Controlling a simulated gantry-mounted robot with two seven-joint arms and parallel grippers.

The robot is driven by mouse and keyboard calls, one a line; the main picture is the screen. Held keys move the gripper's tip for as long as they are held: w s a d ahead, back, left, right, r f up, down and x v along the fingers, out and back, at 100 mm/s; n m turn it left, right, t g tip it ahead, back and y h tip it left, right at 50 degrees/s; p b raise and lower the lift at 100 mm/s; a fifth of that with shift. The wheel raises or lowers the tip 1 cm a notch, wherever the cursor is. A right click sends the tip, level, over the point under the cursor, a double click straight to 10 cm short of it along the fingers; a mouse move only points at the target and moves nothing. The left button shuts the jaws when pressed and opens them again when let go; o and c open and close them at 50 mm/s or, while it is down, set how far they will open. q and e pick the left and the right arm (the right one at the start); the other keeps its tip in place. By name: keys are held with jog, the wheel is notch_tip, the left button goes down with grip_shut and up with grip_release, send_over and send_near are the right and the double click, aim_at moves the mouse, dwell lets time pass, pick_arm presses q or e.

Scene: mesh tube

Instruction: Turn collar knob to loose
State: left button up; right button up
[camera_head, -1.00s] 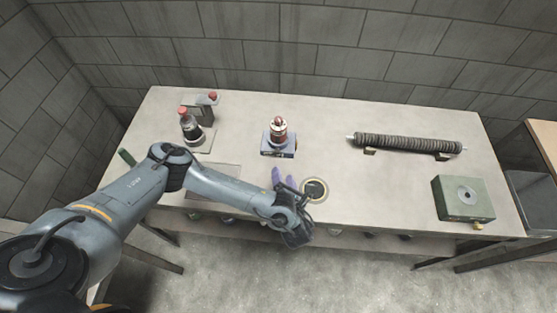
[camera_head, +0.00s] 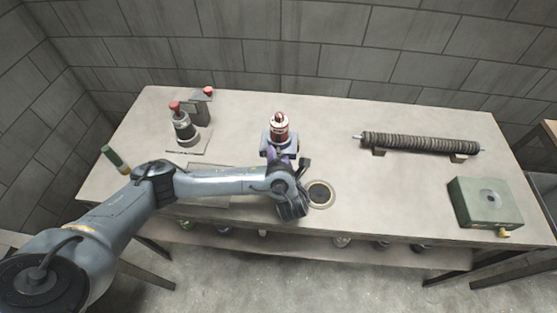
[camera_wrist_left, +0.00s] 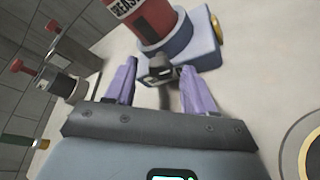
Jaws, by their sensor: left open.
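A red canister (camera_head: 280,127) stands upright in a blue-grey collar block at the middle of the bench. In the left wrist view the canister (camera_wrist_left: 150,22) carries partly cut-off lettering, and the blue block (camera_wrist_left: 205,45) is below it. A small dark knob-like part (camera_wrist_left: 160,68) projects from the block toward my gripper. My left gripper (camera_wrist_left: 158,75) is open, its two purple fingers on either side of that dark part. I cannot tell whether they touch it. In the head view my left gripper (camera_head: 284,160) is right in front of the block, and my wrist hides the knob.
A dark bottle-like item with a red top (camera_head: 183,125) and a green-handled tool (camera_head: 113,157) are at the left. A ribbed roller (camera_head: 420,143) lies on supports at the right, behind a green box (camera_head: 485,202). A round ring (camera_head: 320,194) lies beside my wrist.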

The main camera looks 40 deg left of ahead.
pick_arm(q)
jog(key=shift+w+a, duration=0.1)
jog(key=shift+a, duration=0.05)
jog(key=shift+c, duration=0.4)
grip_shut()
